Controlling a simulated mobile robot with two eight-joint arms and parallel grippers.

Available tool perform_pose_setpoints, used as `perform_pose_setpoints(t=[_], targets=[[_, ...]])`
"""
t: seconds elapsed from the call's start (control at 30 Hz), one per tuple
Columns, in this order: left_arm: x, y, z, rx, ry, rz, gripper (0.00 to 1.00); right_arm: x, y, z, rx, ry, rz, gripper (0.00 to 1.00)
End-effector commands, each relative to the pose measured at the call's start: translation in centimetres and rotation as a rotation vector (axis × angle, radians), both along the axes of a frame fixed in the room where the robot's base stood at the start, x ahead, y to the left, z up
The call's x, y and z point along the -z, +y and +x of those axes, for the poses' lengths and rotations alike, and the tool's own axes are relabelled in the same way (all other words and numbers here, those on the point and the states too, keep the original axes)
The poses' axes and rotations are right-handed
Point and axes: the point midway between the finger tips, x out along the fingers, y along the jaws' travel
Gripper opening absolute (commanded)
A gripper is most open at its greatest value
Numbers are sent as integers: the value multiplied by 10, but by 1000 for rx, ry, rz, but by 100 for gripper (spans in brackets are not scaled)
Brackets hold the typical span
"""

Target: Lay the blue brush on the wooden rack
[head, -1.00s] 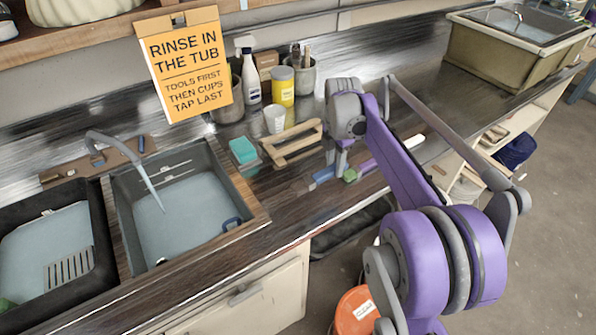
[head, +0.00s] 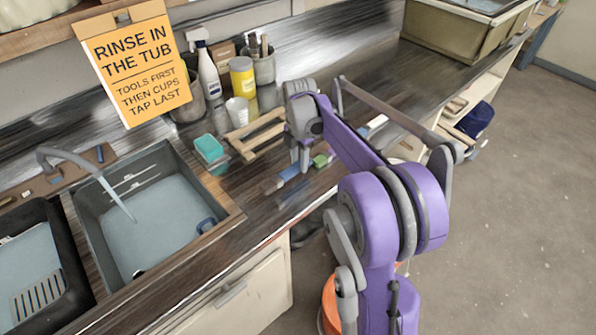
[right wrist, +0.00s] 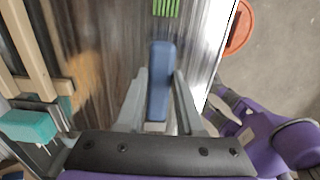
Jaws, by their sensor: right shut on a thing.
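The blue brush (head: 291,172) is between the fingers of my right gripper (head: 303,165), over the dark counter in front of the wooden rack. Its pale brown bristle end points left, and a bluish reflection shows on the counter below it. In the right wrist view the blue handle (right wrist: 159,85) lies between the two grey fingers, and the gripper is shut on it. The wooden rack (head: 253,137), a light open frame, lies behind and left of the brush; its slats also show at the left of the right wrist view (right wrist: 33,45). My left gripper is out of view.
A green tool part (head: 321,160) lies just right of the brush. A teal sponge (head: 209,149) sits left of the rack. A white cup (head: 238,110) and a yellow container (head: 242,78) stand behind it. The grey sink tub (head: 150,235) is at left.

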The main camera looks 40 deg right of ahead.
Motion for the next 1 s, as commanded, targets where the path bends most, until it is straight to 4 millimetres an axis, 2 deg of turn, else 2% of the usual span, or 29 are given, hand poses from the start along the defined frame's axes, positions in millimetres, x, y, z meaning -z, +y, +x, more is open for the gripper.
perform_pose_setpoints(t=[0.1, 0.23, 0.63, 0.67, 0.7, 0.8, 0.83, 1.0], targets=[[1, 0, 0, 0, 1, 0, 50, 20, 0, 0, -1, 0, 0, 0], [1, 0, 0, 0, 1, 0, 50, 36, 0, 0, 0, 0, 0, 0], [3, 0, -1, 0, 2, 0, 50, 43, 0, 0, 0, 0, 0, 0], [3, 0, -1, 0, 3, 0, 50, 43, 0, 0, 0, 0, 0, 38], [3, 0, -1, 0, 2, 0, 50, 42, 0, 0, 0, 0, 0, 45], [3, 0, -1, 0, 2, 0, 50, 42, 0, 0, 0, 0, 0, 63], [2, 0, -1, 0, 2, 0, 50, 42, 0, 0, 0, 0, 0, 66], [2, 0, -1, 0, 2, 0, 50, 42, 0, 0, 0, 0, 0, 66]])
